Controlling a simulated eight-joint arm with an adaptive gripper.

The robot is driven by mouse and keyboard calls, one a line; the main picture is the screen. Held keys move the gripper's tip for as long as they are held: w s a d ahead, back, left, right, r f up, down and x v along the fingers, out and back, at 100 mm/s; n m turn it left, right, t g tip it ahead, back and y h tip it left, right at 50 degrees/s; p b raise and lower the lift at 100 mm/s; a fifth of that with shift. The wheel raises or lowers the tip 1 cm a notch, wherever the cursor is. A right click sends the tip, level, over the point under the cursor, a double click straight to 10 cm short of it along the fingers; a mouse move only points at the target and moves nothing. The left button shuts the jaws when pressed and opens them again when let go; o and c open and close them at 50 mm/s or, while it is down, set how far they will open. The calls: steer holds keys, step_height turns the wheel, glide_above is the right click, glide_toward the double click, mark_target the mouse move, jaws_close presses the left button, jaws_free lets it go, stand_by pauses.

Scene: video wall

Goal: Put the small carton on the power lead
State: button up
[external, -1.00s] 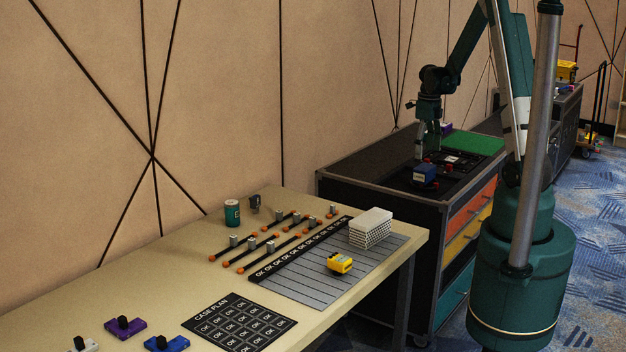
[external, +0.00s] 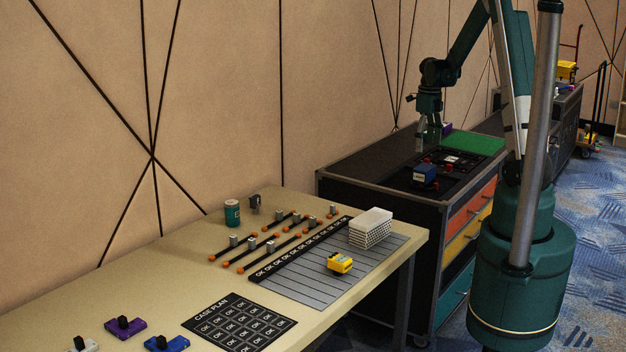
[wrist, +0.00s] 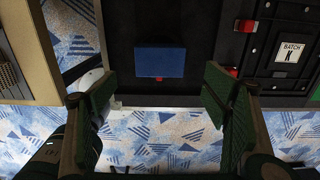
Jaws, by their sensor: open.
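A small blue box (external: 425,173), which may be the carton, sits on the black top of the drawer case. It also shows in the wrist view (wrist: 160,62), upper middle, with a small red piece at its lower edge. My gripper (external: 428,146) is above the case, behind the blue box in the external view. In the wrist view my gripper (wrist: 158,95) has its fingers wide apart, with nothing between them. Several black leads with orange ends (external: 270,247) lie on the beige table; I cannot tell which is the power lead.
A white perforated block (external: 370,228) and a yellow piece (external: 340,263) stand on the grey striped mat (external: 300,290). A teal can (external: 232,213) stands behind the leads. A green pad (external: 473,144) and a black panel labelled BATCH K (wrist: 290,53) are on the case.

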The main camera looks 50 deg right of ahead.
steer(key=a+r+n+t, duration=0.1)
steer(key=a+r+n, duration=0.4)
steer(key=a, duration=0.3)
steer(key=a+r+n+t+h, duration=0.1)
steer(key=a+r+n, duration=0.5)
steer(key=a, duration=0.3)
steer(key=a+r+n+t, duration=0.1)
steer(key=a+r+n, duration=0.4)
steer(key=a, duration=0.3)
steer(key=s+a+r+n+t, duration=0.1)
steer(key=s+a+n, duration=0.3)
steer(key=a+n, duration=0.2)
steer(key=s+a+r+n+t, duration=0.1)
steer(key=s+a+r+n, duration=0.1)
steer(key=s+a+n, duration=0.2)
steer(key=s+a+r+n+t+y, duration=0.1)
steer(key=s+a+n, duration=0.3)
steer(key=a+n, duration=0.6)
steer(key=shift+a+r+t, duration=0.4)
steer(key=shift+a+t, duration=0.2)
steer(key=shift+a, duration=0.4)
